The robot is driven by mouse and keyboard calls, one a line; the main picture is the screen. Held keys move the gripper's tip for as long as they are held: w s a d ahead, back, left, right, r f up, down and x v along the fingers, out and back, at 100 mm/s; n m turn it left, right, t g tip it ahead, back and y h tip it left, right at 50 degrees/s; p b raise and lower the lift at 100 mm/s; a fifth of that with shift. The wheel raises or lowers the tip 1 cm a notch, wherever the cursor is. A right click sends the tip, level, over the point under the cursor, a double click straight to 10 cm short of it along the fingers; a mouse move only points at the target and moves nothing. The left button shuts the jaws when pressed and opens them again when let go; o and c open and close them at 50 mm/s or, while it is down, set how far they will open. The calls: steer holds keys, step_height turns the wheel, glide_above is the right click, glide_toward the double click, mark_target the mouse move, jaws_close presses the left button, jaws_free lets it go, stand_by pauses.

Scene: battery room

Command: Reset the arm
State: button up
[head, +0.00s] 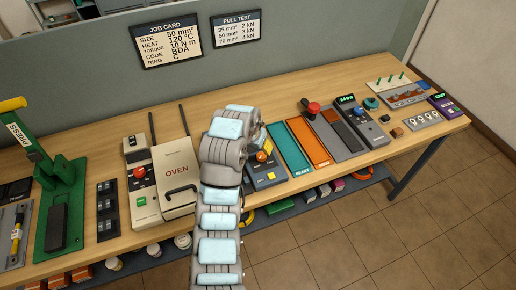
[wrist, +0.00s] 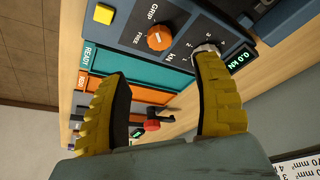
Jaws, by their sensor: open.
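My arm (head: 219,222) rises at the centre of the head view and bends over the bench. My gripper is hidden there. In the wrist view my gripper (wrist: 163,68) is open and empty, with its two yellow fingers well apart. The right fingertip overlaps a grey knob (wrist: 207,48) on the dark blue pull tester panel (wrist: 185,28); I cannot tell whether they touch. The left finger appears over the teal READY strip (wrist: 150,76). The panel has an orange GRIP knob (wrist: 160,37) and a display (wrist: 243,60) reading 0.0 kN.
The bench (head: 97,167) holds a green press (head: 62,205) at left and an OVEN box (head: 175,172) beside my arm. Teal and orange strips (head: 307,143), a red-knobbed device (head: 313,109) and a meter (head: 361,120) stand to the right. A grey partition (head: 300,40) stands behind.

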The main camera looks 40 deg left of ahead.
steer(key=shift+s+r, duration=0.15)
steer(key=shift+r, duration=0.25)
stand_by(0.3)
